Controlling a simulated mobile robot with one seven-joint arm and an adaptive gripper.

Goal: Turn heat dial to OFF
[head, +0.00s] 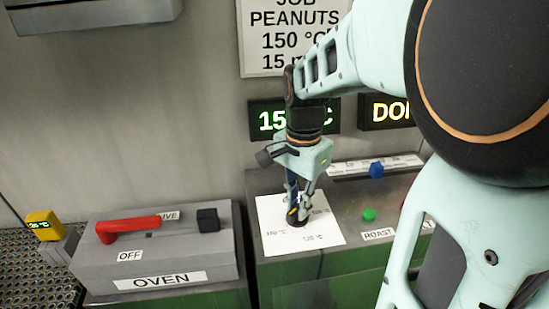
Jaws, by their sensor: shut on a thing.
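The heat dial (296,220) is a small dark knob on a white label sheet (326,235) on top of the console, in the middle of the head view. My gripper (298,213) points down over it and is shut on it. The fingers and the arm above hide most of the dial.
Left is a grey OVEN box (170,254) with a red lever (130,227) and a black knob (208,220). Right of the dial are a green button (369,214) and a blue knob (376,170). Lit displays (265,120) hang behind, partly covered by my arm.

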